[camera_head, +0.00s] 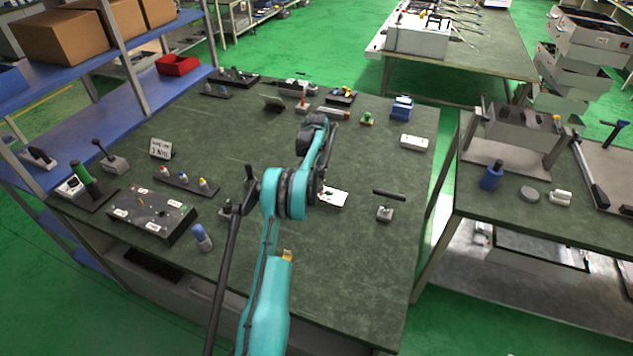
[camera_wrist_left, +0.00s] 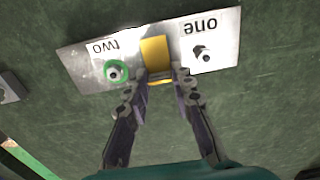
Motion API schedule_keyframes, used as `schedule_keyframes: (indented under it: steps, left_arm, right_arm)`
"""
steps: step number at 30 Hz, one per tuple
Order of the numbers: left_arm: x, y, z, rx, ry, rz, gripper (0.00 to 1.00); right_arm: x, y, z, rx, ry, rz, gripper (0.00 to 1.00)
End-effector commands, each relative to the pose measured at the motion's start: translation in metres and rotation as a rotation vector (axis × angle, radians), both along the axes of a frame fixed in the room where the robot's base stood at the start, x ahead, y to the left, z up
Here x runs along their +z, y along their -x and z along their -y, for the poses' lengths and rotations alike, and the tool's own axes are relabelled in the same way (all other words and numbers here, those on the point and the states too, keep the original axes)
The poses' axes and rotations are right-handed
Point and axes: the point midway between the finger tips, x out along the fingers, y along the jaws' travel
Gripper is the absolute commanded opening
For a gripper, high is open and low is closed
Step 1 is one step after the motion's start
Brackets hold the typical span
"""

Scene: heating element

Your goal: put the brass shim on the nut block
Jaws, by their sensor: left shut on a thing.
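In the left wrist view my left gripper (camera_wrist_left: 164,78) is shut on the brass shim (camera_wrist_left: 154,55), a small yellow piece at its fingertips. The shim is over the middle of a bright metal plate (camera_wrist_left: 222,54); I cannot tell whether it touches it. The plate is labelled "one" and "two" and has a metal stud or nut by each label, with a green ring around the one at "two". In the head view the plate (camera_head: 333,198) shows partly behind my teal arm, which hides the left gripper. I cannot tell for certain which piece is the nut block. My right gripper is not in view.
A black control box (camera_head: 150,215), a blue-capped bottle (camera_head: 202,238) and a rack of small bottles (camera_head: 185,182) are to the left. The bench's front right is clear.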

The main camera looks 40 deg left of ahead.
Motion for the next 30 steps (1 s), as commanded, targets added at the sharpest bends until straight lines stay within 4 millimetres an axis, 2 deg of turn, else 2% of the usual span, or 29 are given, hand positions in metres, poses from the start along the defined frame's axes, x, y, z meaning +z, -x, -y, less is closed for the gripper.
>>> schedule_keyframes:
  steps: [6,7,9,20,23,30]
  left_arm:
    - [-0.004,0.0,0.0,0.0,0.0,0.0,0.0]
    - [-0.004,0.0,0.0,0.0,0.0,0.0,0.26]
    - [-0.003,0.0,0.0,0.0,0.0,0.0,0.44]
    - [0.001,0.0,0.0,0.0,0.0,0.0,0.44]
    - [0.012,0.0,0.0,0.0,0.0,0.0,0.44]
    - [0.064,0.0,0.0,0.0,0.0,0.0,0.44]
  right_arm:
    - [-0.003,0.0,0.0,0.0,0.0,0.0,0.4]
    - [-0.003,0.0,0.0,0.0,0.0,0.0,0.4]
    - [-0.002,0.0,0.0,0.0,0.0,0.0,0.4]
    - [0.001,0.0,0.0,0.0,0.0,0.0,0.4]
    - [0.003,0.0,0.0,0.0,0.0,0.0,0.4]
    - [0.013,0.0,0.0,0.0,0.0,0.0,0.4]
